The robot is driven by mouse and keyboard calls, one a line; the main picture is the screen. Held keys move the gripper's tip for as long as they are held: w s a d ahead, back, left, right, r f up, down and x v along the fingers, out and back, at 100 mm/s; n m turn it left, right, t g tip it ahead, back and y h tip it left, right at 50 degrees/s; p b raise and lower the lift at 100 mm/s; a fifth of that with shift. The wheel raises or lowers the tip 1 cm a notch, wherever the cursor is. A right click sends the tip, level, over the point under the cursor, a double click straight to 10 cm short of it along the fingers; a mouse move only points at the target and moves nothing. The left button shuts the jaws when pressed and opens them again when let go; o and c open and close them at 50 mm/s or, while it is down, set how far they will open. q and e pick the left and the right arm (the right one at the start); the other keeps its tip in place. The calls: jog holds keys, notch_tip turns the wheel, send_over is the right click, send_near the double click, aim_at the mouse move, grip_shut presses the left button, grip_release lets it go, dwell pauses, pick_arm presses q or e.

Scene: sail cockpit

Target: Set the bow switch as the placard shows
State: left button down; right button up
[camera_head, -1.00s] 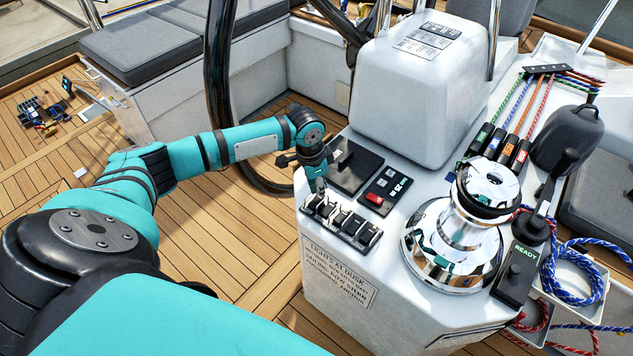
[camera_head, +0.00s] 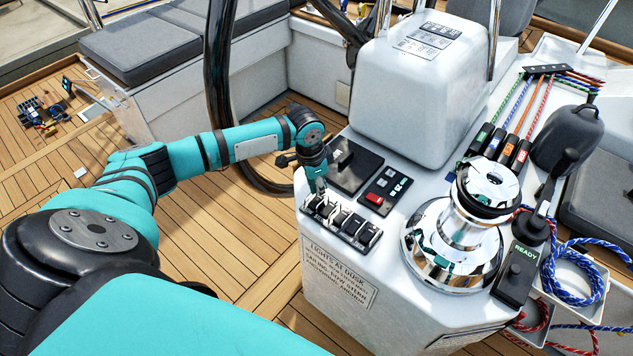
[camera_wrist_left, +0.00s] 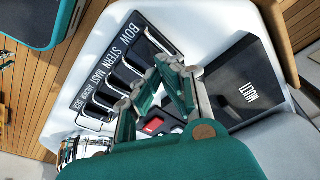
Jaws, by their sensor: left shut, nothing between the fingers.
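The switch panel (camera_head: 342,223) is a dark strip with a row of several rocker switches, on the front left of the white console top. In the left wrist view its labels (camera_wrist_left: 112,62) begin with BOW, STERN and MAST. The bow switch (camera_wrist_left: 161,42) is the end one, leftmost in the head view; I cannot tell its position. The placard (camera_head: 338,273) on the console front reads LIGHTS AT DUSK, with smaller lines hard to read. My left gripper (camera_head: 320,191) is shut and empty, pointing down at the panel's bow end. In the left wrist view its fingertips (camera_wrist_left: 168,66) meet beside the switches; contact is unclear.
A chrome winch (camera_head: 457,235) stands right of the panel. The wheel rim (camera_head: 219,90) rises behind my left forearm.

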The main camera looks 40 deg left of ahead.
pick_arm(q)
jog(key=shift+s+f+b, duration=0.1)
jog(key=shift+f+b, duration=0.2)
jog(key=shift+f, duration=0.45)
dwell(0.3)
notch_tip(320, 180, up, 2)
jog(key=shift+a+p, duration=0.15)
jog(key=shift+p, duration=1.1)
notch_tip(320, 180, up, 5)
jog(key=p, duration=0.5)
jog(key=shift+p, duration=0.4)
